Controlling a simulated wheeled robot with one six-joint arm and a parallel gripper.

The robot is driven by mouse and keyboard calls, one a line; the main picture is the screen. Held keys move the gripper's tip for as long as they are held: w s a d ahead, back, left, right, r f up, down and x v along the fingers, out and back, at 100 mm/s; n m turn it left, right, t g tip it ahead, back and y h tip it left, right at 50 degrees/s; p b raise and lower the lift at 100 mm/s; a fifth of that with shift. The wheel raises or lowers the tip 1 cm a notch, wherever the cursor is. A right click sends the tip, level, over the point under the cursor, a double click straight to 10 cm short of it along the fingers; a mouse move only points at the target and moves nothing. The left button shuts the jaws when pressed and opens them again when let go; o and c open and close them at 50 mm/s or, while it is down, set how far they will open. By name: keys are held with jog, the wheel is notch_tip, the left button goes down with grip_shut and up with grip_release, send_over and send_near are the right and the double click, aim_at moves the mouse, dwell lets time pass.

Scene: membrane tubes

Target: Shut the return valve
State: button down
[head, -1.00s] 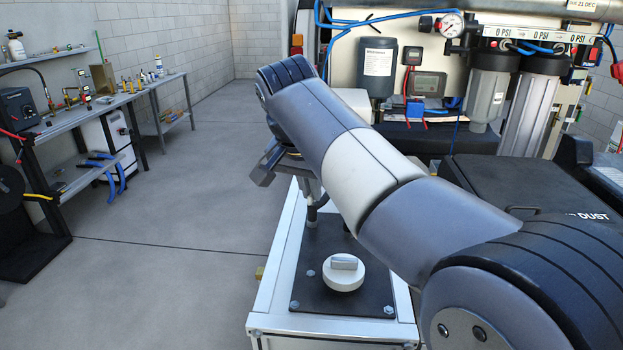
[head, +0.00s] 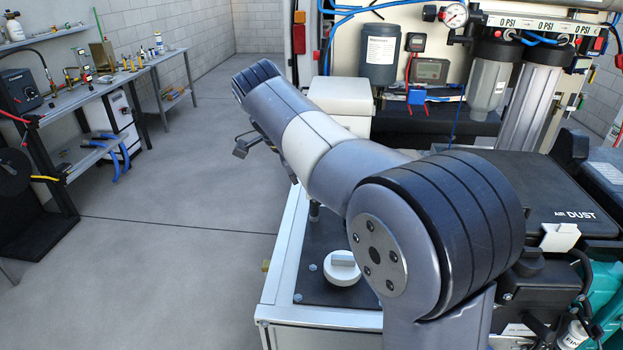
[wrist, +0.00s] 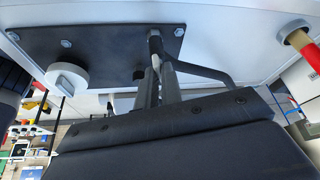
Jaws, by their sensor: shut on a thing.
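In the wrist view, a dark plate (wrist: 95,45) with bolts carries a round white knob (wrist: 67,79) and a dark bent lever (wrist: 205,72). My gripper (wrist: 158,62) has its two grey fingers closed together at the lever's near end, by a dark upright stem (wrist: 155,42). The fingers hide the exact contact. In the head view the white knob (head: 342,268) sits on the dark plate (head: 320,291), partly behind my arm. My arm hides the fingers and the lever there. No label shows which fitting is the return valve.
A brass fitting with a red end (wrist: 298,37) sticks out at the white frame's side. A black case marked AIR DUST (head: 560,195) and a filter rack (head: 500,80) stand right and behind. A workbench (head: 90,95) is at left; the floor (head: 170,200) between is clear.

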jog(key=shift+w+m+g, duration=0.1)
jog(key=shift+m+g, duration=0.7)
jog(key=shift+m, duration=1.1)
jog(key=c, duration=1.6)
grip_release()
